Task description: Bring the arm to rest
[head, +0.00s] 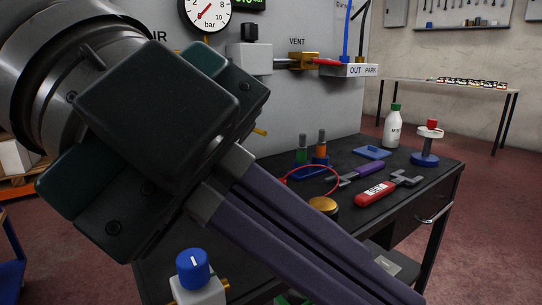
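My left gripper (322,252) fills the left and middle of the head view, close to the camera. Its dark housing is at upper left, and its long purple fingers slant down to the lower right, in front of the bench. The fingers lie close together along the visible length, and their tips are at or past the bottom edge. I cannot tell whether they are open or shut, and I see nothing held between them. My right gripper is not in view.
A grey panel with a gauge (206,13) stands behind. A blue knob (193,268) is below my gripper. Open floor lies right.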

